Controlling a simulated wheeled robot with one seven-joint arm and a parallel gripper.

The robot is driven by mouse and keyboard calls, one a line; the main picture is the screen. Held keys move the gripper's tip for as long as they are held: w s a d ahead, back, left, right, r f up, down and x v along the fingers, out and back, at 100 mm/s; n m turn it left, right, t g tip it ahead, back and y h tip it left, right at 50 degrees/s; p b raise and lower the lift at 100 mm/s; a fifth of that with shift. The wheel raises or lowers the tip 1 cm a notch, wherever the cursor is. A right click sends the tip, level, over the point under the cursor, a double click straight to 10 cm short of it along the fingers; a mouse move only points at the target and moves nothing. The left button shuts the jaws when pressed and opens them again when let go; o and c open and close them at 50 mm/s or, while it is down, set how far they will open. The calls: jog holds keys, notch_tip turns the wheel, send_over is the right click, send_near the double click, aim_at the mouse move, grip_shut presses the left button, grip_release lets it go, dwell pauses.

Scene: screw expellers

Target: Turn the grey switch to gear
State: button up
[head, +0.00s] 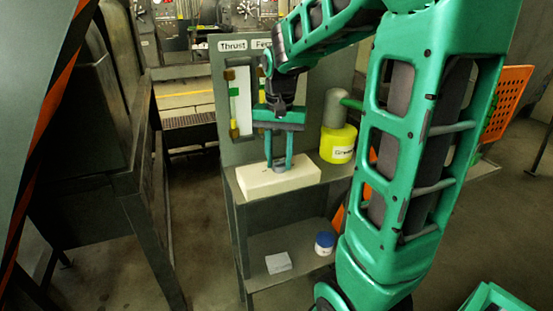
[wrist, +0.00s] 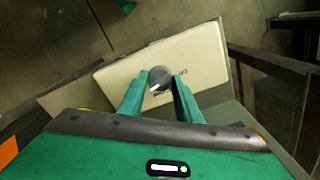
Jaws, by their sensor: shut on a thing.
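The grey switch (wrist: 160,78) is a round knob with a pale pointer mark, on top of a cream box (wrist: 208,50). Some lettering on the box shows just right of the knob in the wrist view, too small to read for sure. In the head view the cream box (head: 259,182) sits on a grey stand. My gripper (head: 279,166) points down over the box, with its two green fingers around the knob. In the wrist view my gripper (wrist: 161,88) is shut on the knob, one finger on each side. The fingers partly hide the knob in the head view.
A yellow container (head: 338,144) stands right of the box. Behind is a grey panel labelled "Thrust" (head: 233,45) with sight gauges. The lower shelf (head: 262,248) holds a blue-lidded jar (head: 325,243) and a pale block (head: 278,263). A dark machine (head: 95,150) stands to the left.

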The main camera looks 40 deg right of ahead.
jog(key=shift+a, duration=0.1)
jog(key=o, duration=1.1)
jog(key=shift+c, duration=0.2)
notch_tip(320, 180, up, 11)
jog(key=shift+w+f, duration=0.1)
jog(key=shift+f, duration=0.05)
